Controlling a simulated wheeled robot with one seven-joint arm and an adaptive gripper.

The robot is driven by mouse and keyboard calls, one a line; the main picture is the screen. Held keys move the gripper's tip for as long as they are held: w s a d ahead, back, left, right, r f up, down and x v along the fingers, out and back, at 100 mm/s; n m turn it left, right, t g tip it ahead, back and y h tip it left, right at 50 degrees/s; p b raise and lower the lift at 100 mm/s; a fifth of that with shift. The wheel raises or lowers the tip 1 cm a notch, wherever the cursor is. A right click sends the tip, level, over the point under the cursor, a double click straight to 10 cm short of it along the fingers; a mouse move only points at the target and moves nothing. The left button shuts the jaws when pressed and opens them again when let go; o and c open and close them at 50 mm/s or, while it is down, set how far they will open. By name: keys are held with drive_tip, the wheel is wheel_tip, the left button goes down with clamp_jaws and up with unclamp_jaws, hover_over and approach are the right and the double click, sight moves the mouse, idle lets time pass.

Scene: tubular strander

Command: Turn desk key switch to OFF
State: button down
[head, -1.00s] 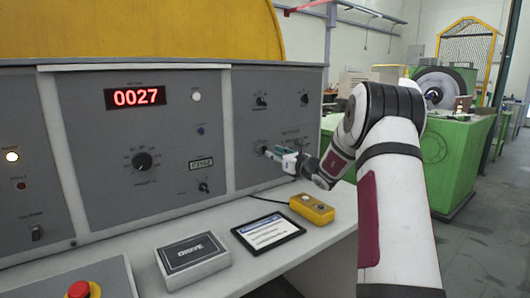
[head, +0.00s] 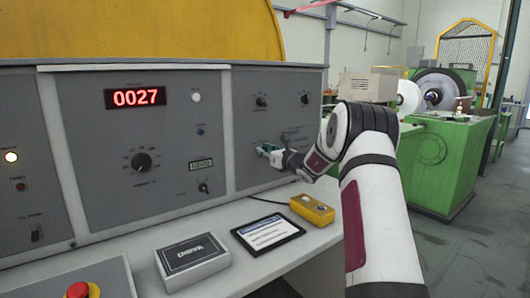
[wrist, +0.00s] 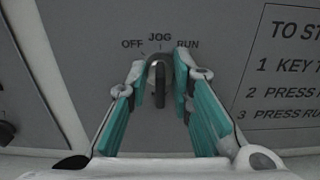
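The key switch (wrist: 160,83) is on the grey desk panel in the wrist view, under the labels OFF, JOG and RUN. Its dark key stands upright, in line with the JOG mark. My gripper (wrist: 160,88) is open, with one teal-lined finger on each side of the key. I see gaps between the fingers and the key. In the head view my gripper (head: 266,150) is at the right-hand panel and covers the switch there.
Printed instructions (wrist: 285,70) are on the panel to the right of the switch. Below, the desk top holds a yellow button box (head: 312,209), a tablet (head: 268,234) and a grey box (head: 191,257). An emergency stop (head: 78,290) is at the lower left.

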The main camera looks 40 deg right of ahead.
drive_tip(key=shift+n+b, duration=0.4)
drive_tip(key=shift+b, duration=0.3)
drive_tip(key=n+b, duration=0.1)
drive_tip(key=b, duration=0.1)
drive_tip(key=n+b, duration=0.1)
drive_tip(key=b, duration=0.1)
drive_tip(key=shift+f+n+b, duration=0.25)
drive_tip(key=shift+n+b, duration=0.05)
drive_tip(key=shift+b, duration=0.1)
drive_tip(key=n+b, duration=0.2)
drive_tip(key=b, duration=0.2)
drive_tip(key=n+b, duration=0.3)
drive_tip(key=b, duration=0.2)
drive_tip(key=shift+a+r, duration=0.1)
drive_tip(key=shift+r+n+b, duration=0.1)
drive_tip(key=shift+n+b, duration=0.2)
drive_tip(key=shift+n, duration=0.1)
drive_tip(key=c, duration=1.8)
unclamp_jaws()
drive_tip(key=shift+o, duration=0.2)
drive_tip(key=shift+s, duration=0.1)
